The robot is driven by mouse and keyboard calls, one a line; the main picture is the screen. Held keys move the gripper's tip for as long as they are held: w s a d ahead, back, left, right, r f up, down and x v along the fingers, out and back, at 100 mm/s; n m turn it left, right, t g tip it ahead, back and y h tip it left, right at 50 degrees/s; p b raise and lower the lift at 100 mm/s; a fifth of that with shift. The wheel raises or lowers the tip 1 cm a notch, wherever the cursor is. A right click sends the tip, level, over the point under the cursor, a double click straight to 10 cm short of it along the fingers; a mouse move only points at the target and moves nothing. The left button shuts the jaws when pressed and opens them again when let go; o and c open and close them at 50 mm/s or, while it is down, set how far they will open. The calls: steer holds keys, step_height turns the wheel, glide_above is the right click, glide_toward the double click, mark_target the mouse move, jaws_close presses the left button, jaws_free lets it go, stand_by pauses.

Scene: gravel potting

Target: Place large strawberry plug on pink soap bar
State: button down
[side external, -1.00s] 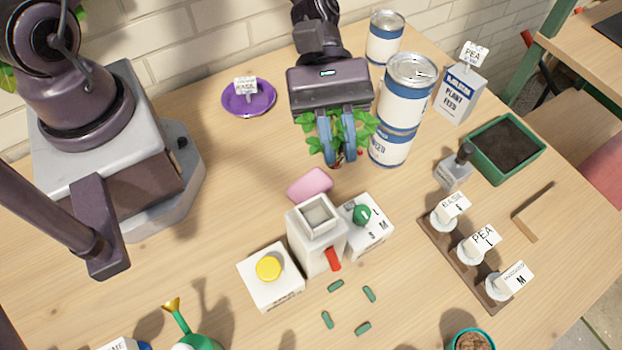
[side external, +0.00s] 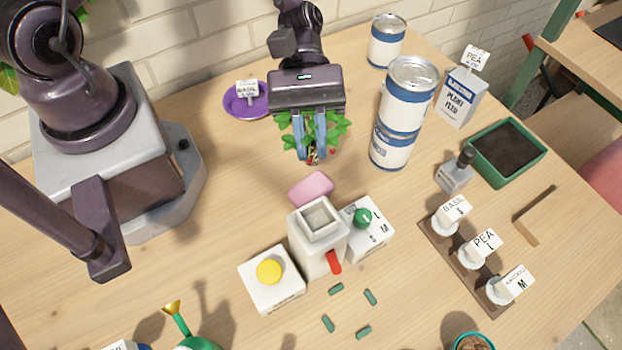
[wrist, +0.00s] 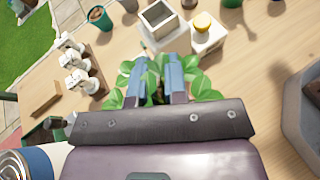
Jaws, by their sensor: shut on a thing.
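My gripper (side external: 310,158) is shut on the strawberry plug (side external: 331,131), a leafy green plant with small red berries. In the side external view it hangs between the two blue fingers, above the table behind the pink soap bar (side external: 311,188). The bar lies flat and bare on the table, just behind the white dispenser box. In the wrist view the plug's leaves (wrist: 205,84) spread around the fingers (wrist: 157,70). The plug's root end is mostly hidden by fingers and leaves. I cannot make out the soap bar in the wrist view.
A white dispenser box (side external: 312,250) with a red lever stands in front of the soap, between a yellow-button box (side external: 269,278) and a green-button box (side external: 368,236). Stacked cans (side external: 405,108) stand right of my gripper. A purple saucer (side external: 238,106) lies left.

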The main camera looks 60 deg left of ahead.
step_height(320, 180, down, 8)
steer(key=shift+r, duration=0.25)
steer(key=c, duration=1.1)
jaws_free()
steer(key=shift+f, duration=0.1)
steer(key=shift+c, duration=0.2)
steer(key=v, duration=1.2)
steer(key=s+a+r+m+t+y, duration=0.3)
steer(key=r+m+y, duration=0.1)
steer(key=r, duration=0.4)
steer(key=s+a+r+m+t+y, duration=0.3)
steer(key=r+m+t+y, duration=0.1)
steer(key=r, duration=0.4)
steer(key=s+a+r+m+t+y, duration=0.3)
steer(key=r+m+t+y, duration=0.1)
steer(key=r, duration=0.4)
